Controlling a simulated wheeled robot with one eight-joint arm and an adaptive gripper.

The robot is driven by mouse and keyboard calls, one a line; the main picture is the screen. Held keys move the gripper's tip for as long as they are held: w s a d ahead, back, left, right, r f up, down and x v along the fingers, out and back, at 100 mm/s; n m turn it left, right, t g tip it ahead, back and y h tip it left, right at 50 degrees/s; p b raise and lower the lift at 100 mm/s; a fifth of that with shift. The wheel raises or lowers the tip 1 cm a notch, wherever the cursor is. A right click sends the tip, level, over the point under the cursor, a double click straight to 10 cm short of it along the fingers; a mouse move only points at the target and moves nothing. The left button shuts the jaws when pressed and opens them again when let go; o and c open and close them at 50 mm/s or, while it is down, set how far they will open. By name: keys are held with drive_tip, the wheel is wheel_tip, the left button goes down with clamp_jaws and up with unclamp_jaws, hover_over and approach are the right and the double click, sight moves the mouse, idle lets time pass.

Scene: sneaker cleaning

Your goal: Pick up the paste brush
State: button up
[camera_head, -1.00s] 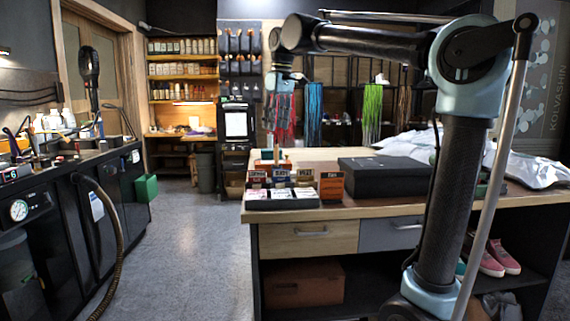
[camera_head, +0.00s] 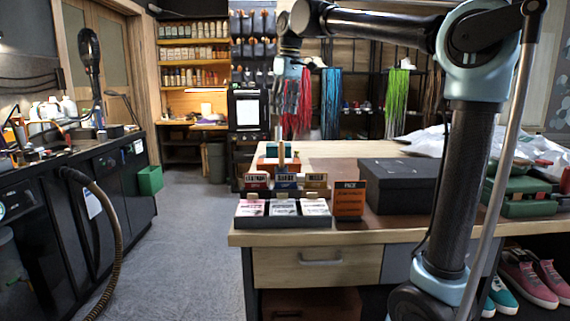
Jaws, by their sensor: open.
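My gripper (camera_head: 291,120) hangs at the end of my arm, pointing down above the back left part of the worktable (camera_head: 410,228). Its dark fingers are apart, and I see nothing held between them. Red laces behind it make the fingertips hard to make out. A thin upright wooden stick (camera_head: 281,155), possibly a brush handle, stands below the gripper among small boxes. I cannot tell for sure that it is the paste brush.
A black box (camera_head: 398,186) lies right of the sign. Green cases (camera_head: 528,190) and white wrapping lie farther right. Shoes (camera_head: 525,280) sit on the lower shelf. A black counter (camera_head: 110,180) with a hose lines the left. The grey floor (camera_head: 195,230) between is clear.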

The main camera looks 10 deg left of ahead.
sight(282, 152)
drive_tip(key=f, duration=0.5)
drive_tip(key=w+a+f, duration=0.1)
drive_tip(key=f, duration=1)
drive_tip(key=shift+w+a+f, duration=0.15)
drive_tip(key=shift+w+f, duration=0.05)
drive_tip(key=shift+w, duration=0.05)
clamp_jaws()
